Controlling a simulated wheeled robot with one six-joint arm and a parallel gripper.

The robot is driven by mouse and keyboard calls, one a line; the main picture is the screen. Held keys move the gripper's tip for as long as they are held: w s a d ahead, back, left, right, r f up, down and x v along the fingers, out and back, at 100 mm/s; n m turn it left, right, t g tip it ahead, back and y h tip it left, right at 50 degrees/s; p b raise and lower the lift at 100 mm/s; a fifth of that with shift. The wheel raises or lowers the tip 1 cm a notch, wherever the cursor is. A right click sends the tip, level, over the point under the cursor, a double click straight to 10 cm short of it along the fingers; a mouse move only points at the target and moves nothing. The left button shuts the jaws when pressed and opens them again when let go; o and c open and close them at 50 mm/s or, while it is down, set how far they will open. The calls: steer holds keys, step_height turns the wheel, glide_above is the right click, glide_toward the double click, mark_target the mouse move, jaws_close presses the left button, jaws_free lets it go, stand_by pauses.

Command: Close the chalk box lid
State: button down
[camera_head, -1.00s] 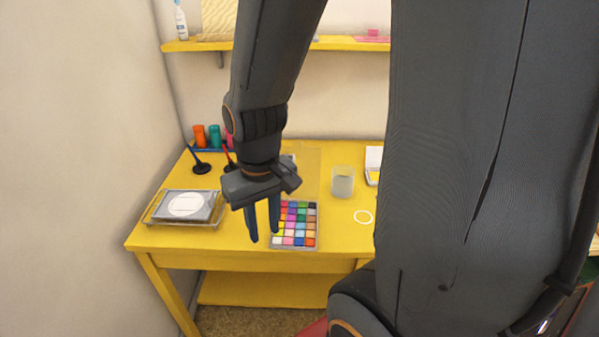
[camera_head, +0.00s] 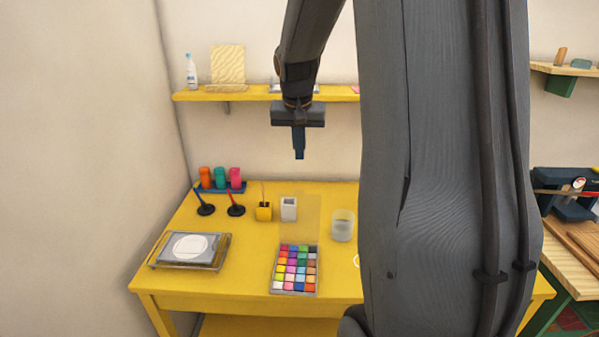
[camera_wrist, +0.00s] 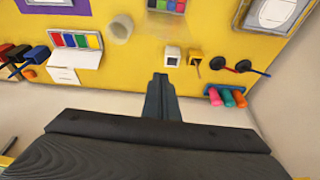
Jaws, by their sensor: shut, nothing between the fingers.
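The chalk box (camera_head: 295,270) lies on the yellow table, with rows of coloured chalks showing. Its clear lid (camera_head: 299,217) stands up open at the box's back edge. In the wrist view only part of the chalk box (camera_wrist: 167,5) shows at the top edge. My gripper (camera_head: 299,156) is shut and empty, pointing down high above the back of the table, behind and above the lid. Its closed fingertips show in the wrist view (camera_wrist: 160,77).
A frosted cup (camera_head: 342,226) stands right of the lid. A white holder (camera_head: 288,209) and a yellow holder (camera_head: 264,212) stand behind it to the left. A tray (camera_head: 225,240) lies at left. A yellow shelf (camera_head: 230,96) is on the wall. My arm hides the table's right side.

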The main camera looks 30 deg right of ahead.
steer(key=p+x, duration=0.3)
steer(key=x, duration=0.7)
steer(key=s+a, duration=0.1)
steer(key=s+a+p, duration=0.1)
steer(key=s, duration=0.1)
steer(key=shift+s+a+r, duration=0.1)
steer(key=shift+s+a, duration=0.05)
steer(key=shift+a, duration=0.1)
